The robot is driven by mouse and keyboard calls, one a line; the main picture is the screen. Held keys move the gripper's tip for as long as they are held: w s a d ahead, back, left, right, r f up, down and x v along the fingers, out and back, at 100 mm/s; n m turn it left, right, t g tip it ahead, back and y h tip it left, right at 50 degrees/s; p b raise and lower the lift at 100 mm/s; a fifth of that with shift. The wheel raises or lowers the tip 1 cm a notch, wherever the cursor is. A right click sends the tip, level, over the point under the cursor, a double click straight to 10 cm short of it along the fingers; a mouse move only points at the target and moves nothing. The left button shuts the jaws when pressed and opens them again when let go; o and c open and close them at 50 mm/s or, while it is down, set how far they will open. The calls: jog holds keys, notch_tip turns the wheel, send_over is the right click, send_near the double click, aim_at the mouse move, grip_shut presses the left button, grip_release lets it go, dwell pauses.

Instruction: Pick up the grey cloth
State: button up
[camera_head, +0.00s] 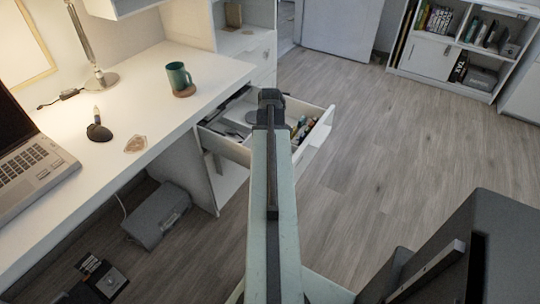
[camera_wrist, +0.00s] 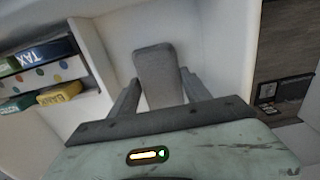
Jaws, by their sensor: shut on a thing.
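The grey cloth (camera_wrist: 155,63) shows in the wrist view as a flat, smooth grey piece with rounded corners. It sits between the two fingers of my gripper (camera_wrist: 159,79), which is shut on it. The cloth reaches past the fingertips, with pale surfaces behind it. In the head view my gripper (camera_head: 270,97) is over the open white drawer (camera_head: 319,128). The arm hides the fingers and the cloth there.
The drawer holds dark items at left and several small colourful things (camera_head: 301,128) at right. On the white desk (camera_head: 150,92) stand a teal mug (camera_head: 179,76), a lamp (camera_head: 101,78) and a laptop (camera_head: 30,160). Open wooden floor (camera_head: 385,150) lies to the right.

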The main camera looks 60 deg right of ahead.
notch_tip(320, 180, up, 10)
jog(key=p, duration=1)
